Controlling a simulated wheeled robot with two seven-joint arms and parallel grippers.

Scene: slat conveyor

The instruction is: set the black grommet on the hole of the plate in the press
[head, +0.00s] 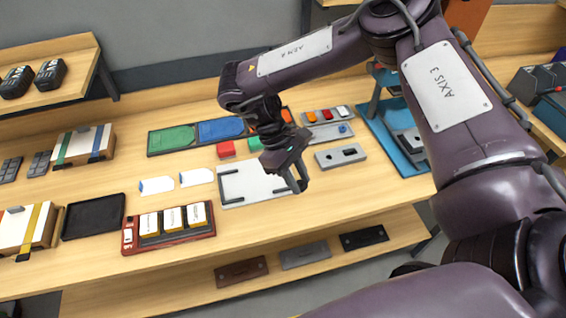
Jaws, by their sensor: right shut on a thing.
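My right gripper (298,184) is above the wooden table, pointing down over the right edge of a white board with dark corner strips. It is shut on a small dark thing, which looks like the black grommet, mostly hidden by the fingers. The blue press (367,109) stands at the right of the table, partly behind my right arm. A grey plate (408,140) lies on its base, partly covered by the arm; I cannot make out its hole clearly. The gripper is to the left of the press and apart from it. My left gripper is not in view.
A grey block with a dark slot (328,160) lies between gripper and press. The white board (240,187) is under the gripper. Green and blue trays (220,130) and a grey button panel (323,115) lie behind. A red rack (170,242) with white boxes stands front left.

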